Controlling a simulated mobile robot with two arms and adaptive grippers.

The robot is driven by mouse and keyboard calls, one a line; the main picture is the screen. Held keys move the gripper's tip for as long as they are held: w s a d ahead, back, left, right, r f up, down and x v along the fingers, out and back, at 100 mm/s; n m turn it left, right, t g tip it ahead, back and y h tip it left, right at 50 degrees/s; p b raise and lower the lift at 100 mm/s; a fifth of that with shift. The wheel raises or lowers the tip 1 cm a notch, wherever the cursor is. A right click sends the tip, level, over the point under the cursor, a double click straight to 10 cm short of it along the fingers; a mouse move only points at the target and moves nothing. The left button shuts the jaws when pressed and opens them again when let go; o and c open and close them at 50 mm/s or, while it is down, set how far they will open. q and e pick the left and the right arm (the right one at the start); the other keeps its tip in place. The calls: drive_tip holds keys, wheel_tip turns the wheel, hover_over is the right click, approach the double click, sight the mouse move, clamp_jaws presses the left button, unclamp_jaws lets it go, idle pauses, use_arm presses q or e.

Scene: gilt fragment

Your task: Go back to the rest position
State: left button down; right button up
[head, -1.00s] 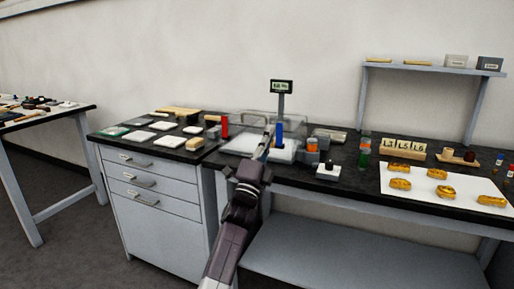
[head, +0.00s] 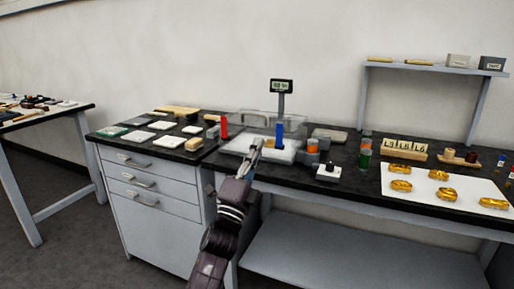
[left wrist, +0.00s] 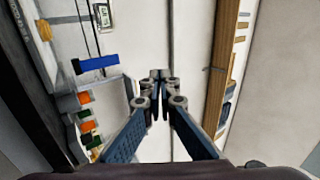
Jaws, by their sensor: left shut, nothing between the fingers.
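My left gripper (head: 257,147) is shut and empty. In the head view it is in front of the white scale tray (head: 232,147), with the blue cylinder (head: 279,134) just to its right. In the left wrist view the fingers (left wrist: 159,80) meet at their tips with nothing between them. The blue cylinder also shows there (left wrist: 98,63), left of the fingers. My right gripper is not in view.
A dark bench holds a scale display (head: 281,87), a red cylinder (head: 224,127), a small white block with a dark knob (head: 327,172) and a white sheet (head: 425,195) with several gold pieces. A shelf (head: 435,67) stands behind. Drawers (head: 150,178) are at left.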

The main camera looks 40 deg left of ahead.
use_arm(q)
drive_tip(key=shift+f, duration=0.1)
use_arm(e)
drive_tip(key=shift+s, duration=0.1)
